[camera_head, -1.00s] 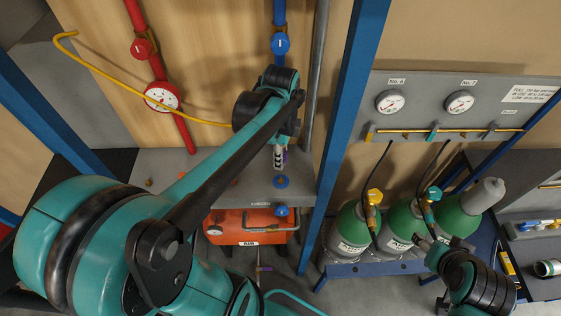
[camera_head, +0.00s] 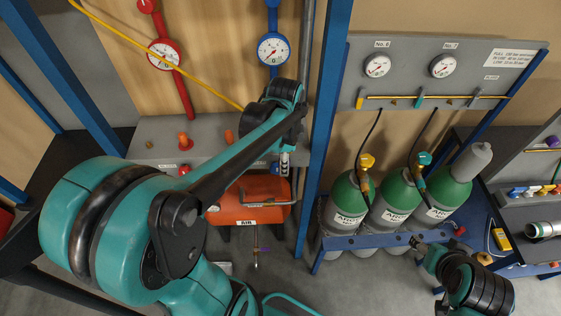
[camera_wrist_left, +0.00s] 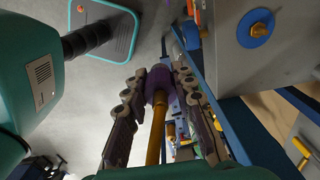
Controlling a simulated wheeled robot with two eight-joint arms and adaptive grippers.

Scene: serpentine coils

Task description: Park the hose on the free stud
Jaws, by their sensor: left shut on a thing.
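My left gripper (camera_head: 284,164) is low by the right end of the grey ledge (camera_head: 207,132). In the left wrist view its fingers (camera_wrist_left: 160,82) are shut on a purple collar (camera_wrist_left: 157,78) with a yellow-orange hose-like stem (camera_wrist_left: 156,132) running back toward the wrist. In the head view a yellow hose (camera_head: 165,55) runs from the upper left and passes behind my left arm. A brass stud on a blue disc (camera_wrist_left: 258,27) shows in the wrist view, apart from the collar and with nothing on it. My right gripper (camera_head: 418,247) is at lower right; its fingers are unclear.
An orange tank (camera_head: 250,200) sits below the ledge. A blue post (camera_head: 325,125) stands just right of my left gripper. Green cylinders (camera_head: 392,200) stand in a blue rack, under a grey gauge panel (camera_head: 440,75). Red and blue pipes with gauges (camera_head: 272,49) rise behind the ledge.

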